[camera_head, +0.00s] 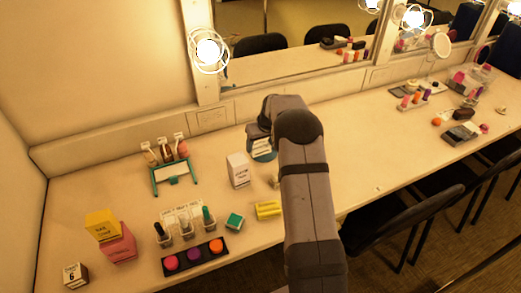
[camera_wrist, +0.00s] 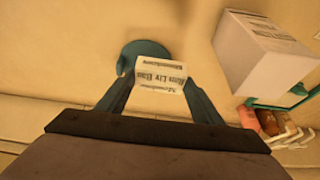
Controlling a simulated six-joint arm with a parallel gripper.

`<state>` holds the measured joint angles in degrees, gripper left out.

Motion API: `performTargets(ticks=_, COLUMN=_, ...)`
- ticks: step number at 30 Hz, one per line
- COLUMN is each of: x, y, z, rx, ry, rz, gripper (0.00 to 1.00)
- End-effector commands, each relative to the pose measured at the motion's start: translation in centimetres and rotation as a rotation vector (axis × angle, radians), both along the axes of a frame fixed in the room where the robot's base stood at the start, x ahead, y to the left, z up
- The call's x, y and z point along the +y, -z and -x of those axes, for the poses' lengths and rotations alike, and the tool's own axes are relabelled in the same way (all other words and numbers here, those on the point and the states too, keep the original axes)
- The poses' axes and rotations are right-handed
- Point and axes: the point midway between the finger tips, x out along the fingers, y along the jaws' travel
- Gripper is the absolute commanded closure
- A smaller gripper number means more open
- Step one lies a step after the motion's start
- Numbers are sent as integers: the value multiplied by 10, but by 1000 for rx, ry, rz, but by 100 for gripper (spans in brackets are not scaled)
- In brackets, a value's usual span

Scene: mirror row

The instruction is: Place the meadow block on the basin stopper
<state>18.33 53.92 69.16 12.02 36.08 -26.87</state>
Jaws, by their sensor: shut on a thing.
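The meadow block, a small white block with dark print (camera_wrist: 160,75), is between the two fingers of my gripper (camera_wrist: 158,92) in the wrist view. My gripper is shut on it. The print appears upside down there. In the head view the block (camera_head: 261,143) shows beside my arm, which hides part of it. The basin stopper, a round teal disc (camera_wrist: 138,52), lies on the counter, partly behind the block and left finger in the wrist view. In the head view its edge (camera_head: 264,156) shows just below the block. I cannot tell whether they touch.
A white carton (camera_head: 239,170) stands close to my gripper on the left. The wall and mirror are behind.

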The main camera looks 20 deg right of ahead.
Motion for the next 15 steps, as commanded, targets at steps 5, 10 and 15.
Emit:
performTargets(ticks=5, x=0, y=3, z=0, rx=0, ry=0, rz=0, gripper=62)
performTargets(ticks=10, x=0, y=19, z=1, rx=3, ry=0, rz=0, gripper=62)
performTargets(ticks=15, x=0, y=36, z=0, rx=0, ry=1, rz=0, gripper=62)
